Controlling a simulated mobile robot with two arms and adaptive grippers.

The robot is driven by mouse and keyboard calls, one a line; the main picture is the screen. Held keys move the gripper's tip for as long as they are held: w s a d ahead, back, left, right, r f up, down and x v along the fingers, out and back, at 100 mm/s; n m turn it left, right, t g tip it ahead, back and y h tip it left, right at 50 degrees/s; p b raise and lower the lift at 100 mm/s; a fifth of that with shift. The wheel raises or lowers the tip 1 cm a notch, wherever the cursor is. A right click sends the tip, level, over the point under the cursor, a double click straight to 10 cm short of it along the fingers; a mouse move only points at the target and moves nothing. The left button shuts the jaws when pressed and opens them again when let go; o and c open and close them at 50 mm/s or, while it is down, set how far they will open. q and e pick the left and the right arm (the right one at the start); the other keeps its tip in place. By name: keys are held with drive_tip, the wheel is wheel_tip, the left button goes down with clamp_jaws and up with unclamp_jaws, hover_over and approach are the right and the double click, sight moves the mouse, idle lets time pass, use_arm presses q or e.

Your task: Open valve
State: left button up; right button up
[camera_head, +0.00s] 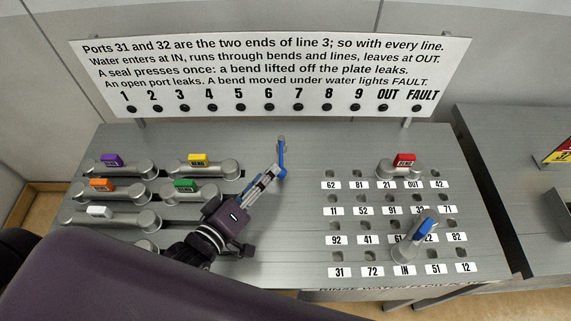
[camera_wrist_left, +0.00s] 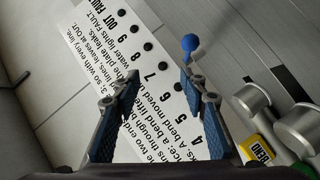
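The valve handle (camera_head: 282,160) is a small blue lever standing at the back middle of the grey bench. In the left wrist view its rounded blue end (camera_wrist_left: 190,46) shows just beyond the tip of the right-hand finger. My left gripper (camera_head: 272,173) reaches up to the handle from the front left. In the left wrist view the left gripper (camera_wrist_left: 147,85) is open with nothing between its fingers. The handle looks outside the finger gap there; I cannot tell whether a finger touches it. My right gripper is not in view.
Bends with purple (camera_head: 111,160), yellow (camera_head: 198,159), orange (camera_head: 102,185), green (camera_head: 186,186) and white (camera_head: 99,212) tags lie at left. Red-tagged (camera_head: 404,160) and blue-tagged (camera_head: 425,229) bends sit among numbered ports at right. A sign (camera_head: 270,70) with dark lamps stands behind.

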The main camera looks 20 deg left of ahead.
use_arm(q)
drive_tip(key=b, duration=0.6)
approach(278, 177)
drive_tip(key=x, duration=0.3)
drive_tip(key=shift+w+d, duration=0.1)
drive_tip(key=shift+w, duration=0.25)
drive_tip(key=shift+w+f, duration=0.1)
drive_tip(key=shift+w, duration=0.2)
drive_tip(key=p+x, duration=0.2)
drive_tip(key=x, duration=0.4)
drive_tip(key=shift+w+d, duration=0.1)
drive_tip(key=shift+w, duration=0.15)
drive_tip(key=shift+w+d+f, duration=0.1)
drive_tip(key=shift+w, duration=0.2)
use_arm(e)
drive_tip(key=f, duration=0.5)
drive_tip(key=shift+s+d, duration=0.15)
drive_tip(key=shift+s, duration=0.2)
use_arm(q)
drive_tip(key=shift+c, duration=0.4)
clamp_jaws()
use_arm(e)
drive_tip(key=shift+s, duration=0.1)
